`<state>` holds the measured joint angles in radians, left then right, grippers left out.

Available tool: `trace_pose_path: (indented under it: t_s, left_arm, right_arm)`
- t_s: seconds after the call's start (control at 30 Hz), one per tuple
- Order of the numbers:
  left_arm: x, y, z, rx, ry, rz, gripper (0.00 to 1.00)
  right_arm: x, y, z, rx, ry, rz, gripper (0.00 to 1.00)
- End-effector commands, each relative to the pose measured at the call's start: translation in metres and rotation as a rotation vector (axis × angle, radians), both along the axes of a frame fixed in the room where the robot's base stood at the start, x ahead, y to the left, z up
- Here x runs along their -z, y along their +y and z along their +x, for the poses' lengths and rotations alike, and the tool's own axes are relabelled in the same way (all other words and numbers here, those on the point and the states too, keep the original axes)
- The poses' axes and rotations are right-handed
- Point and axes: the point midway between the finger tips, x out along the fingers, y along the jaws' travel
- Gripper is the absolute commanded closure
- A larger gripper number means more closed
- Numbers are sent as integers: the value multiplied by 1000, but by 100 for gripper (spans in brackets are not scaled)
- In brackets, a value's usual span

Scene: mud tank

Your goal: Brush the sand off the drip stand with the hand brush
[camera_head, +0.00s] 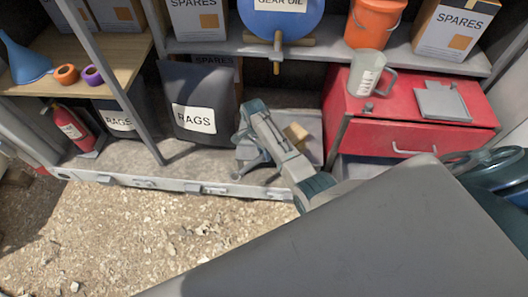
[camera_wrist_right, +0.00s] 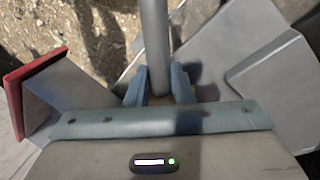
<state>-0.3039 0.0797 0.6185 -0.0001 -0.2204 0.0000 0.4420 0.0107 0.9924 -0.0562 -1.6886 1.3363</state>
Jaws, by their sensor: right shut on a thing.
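My right gripper (camera_head: 249,160) is low over the bottom shelf, left of the red cabinet. It also shows in the right wrist view (camera_wrist_right: 157,92), with both fingers shut on a grey round rod (camera_wrist_right: 154,42). The rod runs away from the fingers toward the gravel. I cannot tell whether it is the hand brush's handle; no bristles show. A tan block (camera_head: 296,133) shows just behind my right arm, partly hidden. I cannot clearly make out the drip stand or sand on it. My left gripper is not in view.
A red cabinet (camera_head: 405,126) carries a grey jug (camera_head: 369,73) and a grey plate-like object (camera_head: 443,102). A black rags bin (camera_head: 197,90) stands left of my gripper. A fire extinguisher (camera_head: 72,130) stands far left. Gravel ground (camera_head: 120,230) lies open in front.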

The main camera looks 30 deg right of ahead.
Motion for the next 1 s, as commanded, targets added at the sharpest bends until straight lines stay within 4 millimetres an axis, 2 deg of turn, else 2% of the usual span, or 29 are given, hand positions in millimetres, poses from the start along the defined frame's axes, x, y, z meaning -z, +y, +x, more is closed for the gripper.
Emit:
trace_pose_path:
  t_s: [1.0]
  left_arm:
    - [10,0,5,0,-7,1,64]
  right_arm:
    - [18,0,0,0,-1,0,98]
